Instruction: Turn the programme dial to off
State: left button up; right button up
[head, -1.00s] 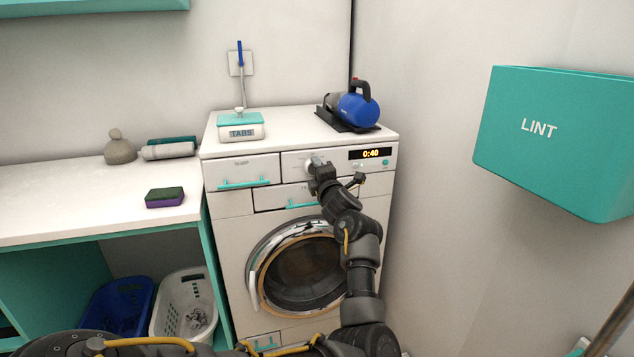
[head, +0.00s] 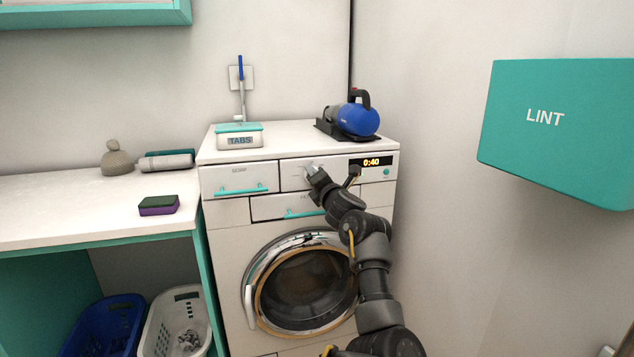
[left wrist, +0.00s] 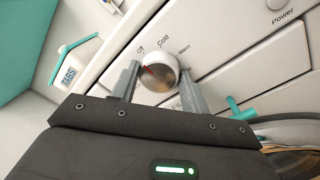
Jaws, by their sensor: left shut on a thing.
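The programme dial (left wrist: 158,73) is a round silver knob on the washing machine's white front panel. A red mark on its face points to the left in the left wrist view. The labels Off (left wrist: 139,51), Cold (left wrist: 163,42) and Warm (left wrist: 183,49) sit around its upper side. My left gripper (head: 311,171) is at the panel, left of the display; its fingers (left wrist: 160,75) are shut on the dial, one on each side. In the head view the gripper mostly hides the dial. My right gripper is not in view.
The display (head: 371,162) reads 0:40. A drawer with a teal handle (head: 241,189) is left of the dial. A TABS box (head: 239,135) and a blue handheld appliance (head: 357,118) stand on the machine. A teal LINT box (head: 560,130) is on the right wall.

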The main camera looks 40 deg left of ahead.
pick_arm(q)
jog(key=o, duration=1)
jog(key=r, duration=0.4)
jog(key=shift+s+d+r, duration=0.15)
jog(key=shift+s+d, duration=0.05)
jog(key=shift+d, duration=0.1)
jog(key=s+d+r, duration=0.2)
jog(key=s+r, duration=0.1)
jog(key=s+d+r, duration=0.2)
jog(key=s+d, duration=0.1)
jog(key=s, duration=0.1)
jog(key=s+d+r, duration=0.2)
jog(key=s+r, duration=0.1)
jog(key=shift+s+d+r, duration=0.35)
jog(key=shift+s+d, duration=0.05)
